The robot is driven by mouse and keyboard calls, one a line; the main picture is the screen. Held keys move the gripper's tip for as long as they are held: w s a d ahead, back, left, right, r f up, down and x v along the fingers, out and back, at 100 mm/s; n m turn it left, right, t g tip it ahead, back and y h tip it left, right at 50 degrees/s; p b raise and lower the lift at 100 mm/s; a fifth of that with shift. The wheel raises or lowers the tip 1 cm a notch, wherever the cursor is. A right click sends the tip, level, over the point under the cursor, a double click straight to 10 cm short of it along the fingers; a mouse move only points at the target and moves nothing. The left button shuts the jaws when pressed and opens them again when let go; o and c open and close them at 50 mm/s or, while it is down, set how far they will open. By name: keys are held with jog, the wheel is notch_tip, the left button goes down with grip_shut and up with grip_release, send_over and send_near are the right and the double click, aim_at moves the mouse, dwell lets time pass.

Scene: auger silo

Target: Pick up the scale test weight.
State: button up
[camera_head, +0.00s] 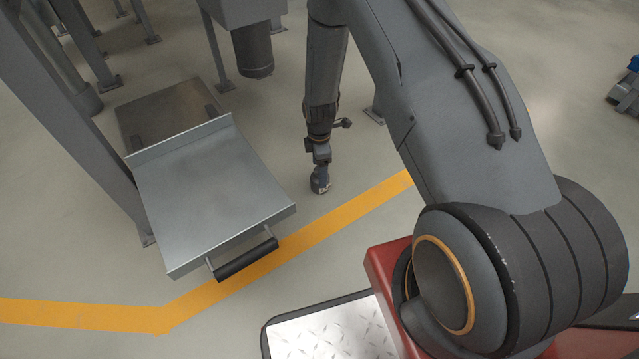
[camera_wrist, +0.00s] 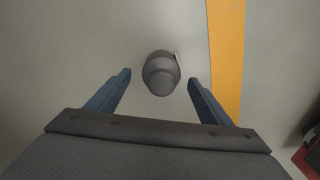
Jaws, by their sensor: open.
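The scale test weight (camera_wrist: 161,72) is a dark grey, rounded piece with a narrower knob on top. In the wrist view it stands on the pale floor, just beyond and between the fingertips of my gripper (camera_wrist: 158,77). The two blue fingers are apart, one on each side, with nothing held between them. In the head view my gripper (camera_head: 320,188) points down close to the floor, left of the yellow line.
A metal platform (camera_head: 205,190) with a black handle (camera_head: 246,260) stands left of my gripper. Grey posts (camera_head: 75,100) and a hanging dark cylinder (camera_head: 253,50) are behind. A yellow floor line (camera_head: 345,214) runs close by; it also shows in the wrist view (camera_wrist: 226,50).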

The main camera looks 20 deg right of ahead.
jog(key=shift+s+f+b, duration=0.1)
jog(key=shift+f+b, duration=1.9)
jog(key=shift+f, duration=1.3)
grip_shut()
jog(key=shift+r, duration=0.15)
